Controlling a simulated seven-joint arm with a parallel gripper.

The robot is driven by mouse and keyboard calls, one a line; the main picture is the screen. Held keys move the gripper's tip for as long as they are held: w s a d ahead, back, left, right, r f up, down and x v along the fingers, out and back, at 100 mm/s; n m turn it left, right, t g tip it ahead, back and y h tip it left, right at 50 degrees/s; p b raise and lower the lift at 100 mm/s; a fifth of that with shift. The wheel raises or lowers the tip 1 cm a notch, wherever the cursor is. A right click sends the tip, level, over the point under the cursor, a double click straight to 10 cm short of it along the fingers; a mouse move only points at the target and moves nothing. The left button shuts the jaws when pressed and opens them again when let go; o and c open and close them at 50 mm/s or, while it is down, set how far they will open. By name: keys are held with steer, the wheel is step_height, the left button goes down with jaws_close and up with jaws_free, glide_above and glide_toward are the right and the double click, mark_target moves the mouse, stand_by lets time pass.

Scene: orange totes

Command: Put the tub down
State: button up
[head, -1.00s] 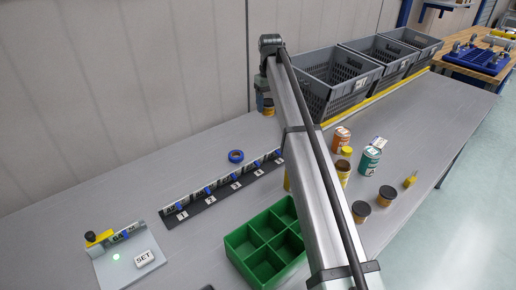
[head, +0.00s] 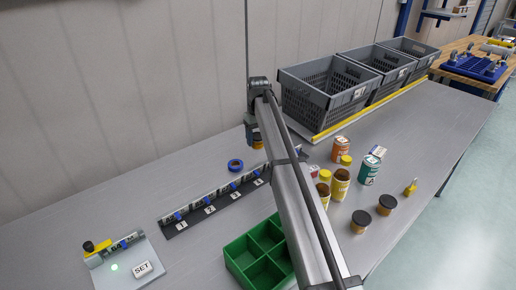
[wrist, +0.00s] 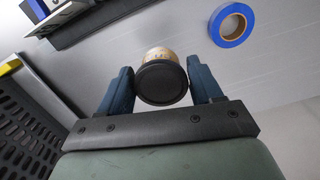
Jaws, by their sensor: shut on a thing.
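The tub (wrist: 161,83) has a round black lid and a tan label with dark print. My gripper (wrist: 160,88) is shut on it, with one blue finger on each side. In the head view the tub (head: 258,143) shows as a small tan and dark shape beside my gripper (head: 251,134), near the wall side of the table. I cannot tell whether its base touches the table. Two similar black-lidded tubs, one (head: 361,219) and another (head: 387,198), stand at the right.
A blue tape roll (head: 235,165) and a numbered rail (head: 210,209) lie near the gripper. A green divided bin (head: 239,257) is in front. Grey crates (head: 318,103) stand behind a yellow edge strip. Yellow-lidded jars (head: 340,183), an orange can (head: 340,149) and a green can (head: 369,170) stand right.

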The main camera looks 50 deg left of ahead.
mark_target(258, 147)
steer(key=shift+f, duration=2.35)
steer(key=shift+f, duration=0.1)
steer(key=o, duration=1.1)
step_height(258, 147, up, 12)
steer(key=shift+r, duration=0.15)
